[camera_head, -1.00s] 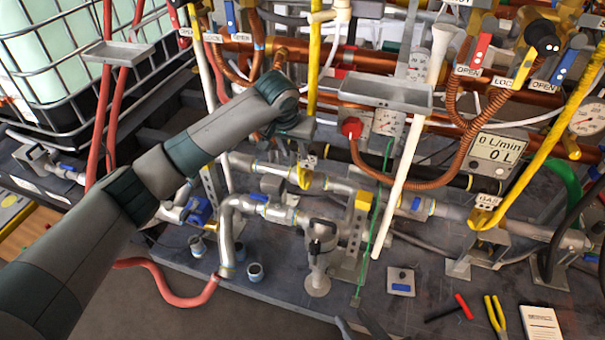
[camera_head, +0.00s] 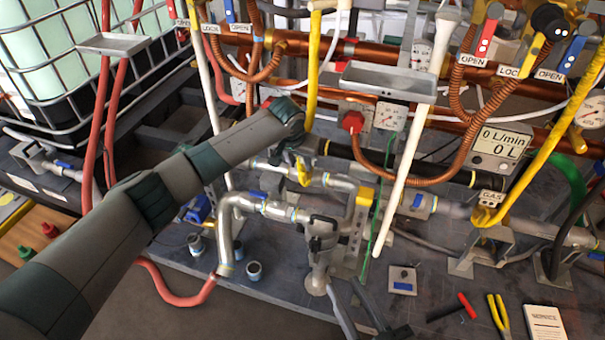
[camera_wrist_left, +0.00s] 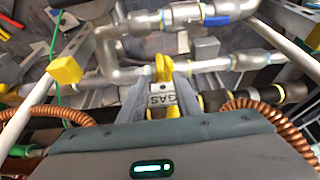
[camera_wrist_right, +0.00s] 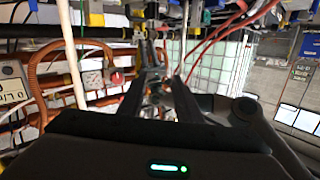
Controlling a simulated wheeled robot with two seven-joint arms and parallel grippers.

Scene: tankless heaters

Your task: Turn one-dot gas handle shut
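A yellow gas handle (camera_head: 304,173) sits on the grey pipe below the left yellow gas pipe (camera_head: 313,75). My left gripper (camera_head: 298,152) is right at it, from above. In the left wrist view the yellow handle (camera_wrist_left: 160,68) and a GAS tag (camera_wrist_left: 172,100) show between the spread fingers (camera_wrist_left: 163,90); I cannot tell whether they touch the handle. No dot mark is readable on it. Another yellow gas handle (camera_head: 483,215) with a GAS tag is at the right. My right gripper (camera_head: 345,290) is low at the bottom centre, open and empty in the right wrist view (camera_wrist_right: 163,82).
A grey pump-like fitting (camera_head: 320,255) stands close beside my right gripper. A white pole (camera_head: 402,175) and a copper hose (camera_head: 410,182) are right of my left gripper. Pliers (camera_head: 498,312) and a red-handled tool (camera_head: 455,306) lie on the dark base plate.

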